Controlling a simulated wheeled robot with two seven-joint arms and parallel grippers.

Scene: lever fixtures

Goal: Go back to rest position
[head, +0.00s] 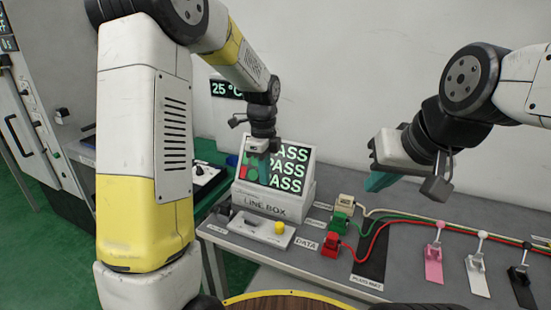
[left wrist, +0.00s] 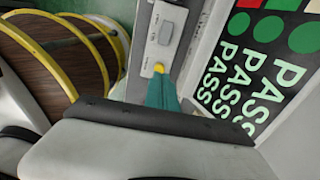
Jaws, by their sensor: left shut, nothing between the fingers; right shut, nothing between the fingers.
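My left gripper (head: 262,165) is raised in front of the line box (head: 266,200), with its fingers pointing down and covering part of the screen. In the left wrist view its teal fingers (left wrist: 163,92) are together with nothing between them. My right gripper (head: 378,181) hangs in the air over the bench, shut and empty, with its teal fingers pointing down and left. The line box screen (head: 285,168) reads PASS on several lines.
Red (head: 331,244), green (head: 342,222) and cream (head: 345,201) plugs with cables sit on the grey bench beside a dark mat (head: 371,258). A round brown surface (head: 290,302) is at the bottom.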

